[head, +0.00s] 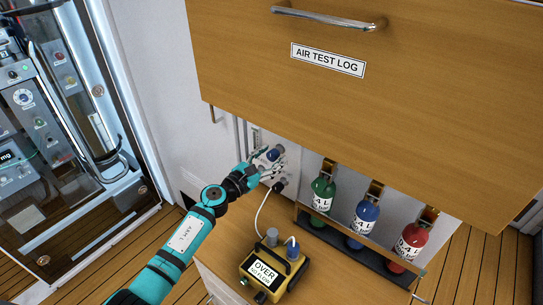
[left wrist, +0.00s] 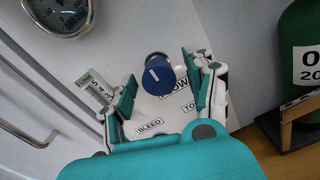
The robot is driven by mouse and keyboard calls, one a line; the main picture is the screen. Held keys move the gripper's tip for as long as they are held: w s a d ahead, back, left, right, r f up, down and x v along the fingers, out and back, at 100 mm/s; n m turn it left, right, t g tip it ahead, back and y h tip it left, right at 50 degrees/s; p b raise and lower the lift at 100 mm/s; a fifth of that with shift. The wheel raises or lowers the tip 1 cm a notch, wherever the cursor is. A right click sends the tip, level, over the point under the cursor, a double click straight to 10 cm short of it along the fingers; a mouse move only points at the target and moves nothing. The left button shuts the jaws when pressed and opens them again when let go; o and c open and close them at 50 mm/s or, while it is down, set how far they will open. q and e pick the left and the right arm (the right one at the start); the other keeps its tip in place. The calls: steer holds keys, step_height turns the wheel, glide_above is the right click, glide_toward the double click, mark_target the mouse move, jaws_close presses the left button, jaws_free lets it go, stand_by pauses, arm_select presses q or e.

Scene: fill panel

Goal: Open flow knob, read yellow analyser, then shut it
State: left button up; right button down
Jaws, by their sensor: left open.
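The blue flow knob (left wrist: 160,73) with a white pointer line sits on a white panel, above a partly covered label ending in "OW". It also shows in the head view (head: 273,155). My left gripper (left wrist: 160,88) is open, with one finger on each side of the knob; I cannot tell whether either finger touches it. In the head view my left gripper (head: 263,165) reaches the panel from the lower left. The yellow analyser (head: 246,265) stands on the wooden counter; its display reads "OVER" with a smaller, hard-to-read line below. My right gripper is not in view.
A hose (head: 261,207) runs from the panel to the analyser. Green (head: 322,192), blue (head: 364,216) and red (head: 411,240) bottles stand in a rack at right. The "AIR TEST LOG" drawer (head: 440,100) overhangs them. A round gauge (left wrist: 60,14) and a numbered scale (left wrist: 96,88) are beside the knob.

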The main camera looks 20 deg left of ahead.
arm_select(q)
steer(key=shift+w+d, duration=0.1)
steer(key=shift+w, duration=0.15)
jaws_close()
